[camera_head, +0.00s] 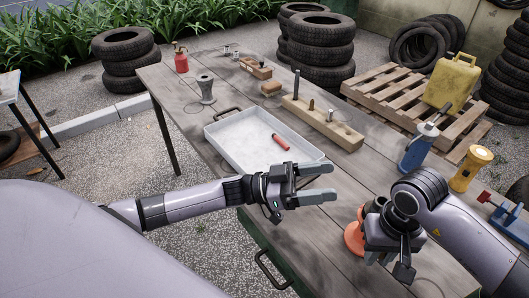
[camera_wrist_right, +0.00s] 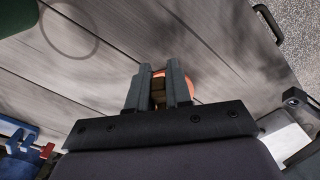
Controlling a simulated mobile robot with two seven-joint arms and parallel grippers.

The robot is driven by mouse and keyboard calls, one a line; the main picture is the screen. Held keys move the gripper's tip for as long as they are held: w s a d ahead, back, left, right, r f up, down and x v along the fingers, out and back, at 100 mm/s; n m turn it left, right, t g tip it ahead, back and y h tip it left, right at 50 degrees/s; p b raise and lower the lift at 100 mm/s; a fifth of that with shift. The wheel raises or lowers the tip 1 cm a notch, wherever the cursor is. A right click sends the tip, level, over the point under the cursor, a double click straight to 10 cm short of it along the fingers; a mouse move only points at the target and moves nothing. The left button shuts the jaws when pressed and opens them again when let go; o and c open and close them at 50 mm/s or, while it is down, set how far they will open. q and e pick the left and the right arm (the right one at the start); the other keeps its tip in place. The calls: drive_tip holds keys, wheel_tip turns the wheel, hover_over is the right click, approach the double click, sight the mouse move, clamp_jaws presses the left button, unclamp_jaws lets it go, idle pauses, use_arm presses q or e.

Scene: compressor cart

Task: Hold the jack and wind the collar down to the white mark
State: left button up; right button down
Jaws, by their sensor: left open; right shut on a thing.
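The jack shows as an orange round-based thing (camera_head: 354,238) on the front of the table, mostly covered by my right gripper (camera_head: 388,260). In the right wrist view, my right gripper (camera_wrist_right: 158,82) is shut on a brass-coloured part (camera_wrist_right: 158,95), with the orange base (camera_wrist_right: 188,87) behind it. I cannot tell where the collar is, and the white mark is hidden. My left gripper (camera_head: 326,183) is open and empty, its fingers pointing right, left of the jack and in front of the tray.
A grey tray (camera_head: 222,138) holds a red cylinder (camera_head: 281,142). A wooden block with pegs (camera_head: 322,122) stands behind. A blue bottle (camera_head: 414,153), a yellow flashlight (camera_head: 470,168) and a blue vise (camera_head: 508,214) are at right. A grey spool (camera_head: 206,88) stands further back.

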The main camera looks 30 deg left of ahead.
use_arm(q)
drive_tip(key=s+a+f+n+t+y, duration=0.3)
drive_tip(key=s+a+f+t+y, duration=0.1)
drive_tip(key=a+y, duration=0.4)
drive_tip(key=s+a+f+n+t+y, duration=0.4)
drive_tip(key=a+f+y, duration=0.3)
drive_tip(key=a+y, duration=0.2)
drive_tip(key=shift+s+n, duration=0.3)
drive_tip(key=shift+s, duration=0.25)
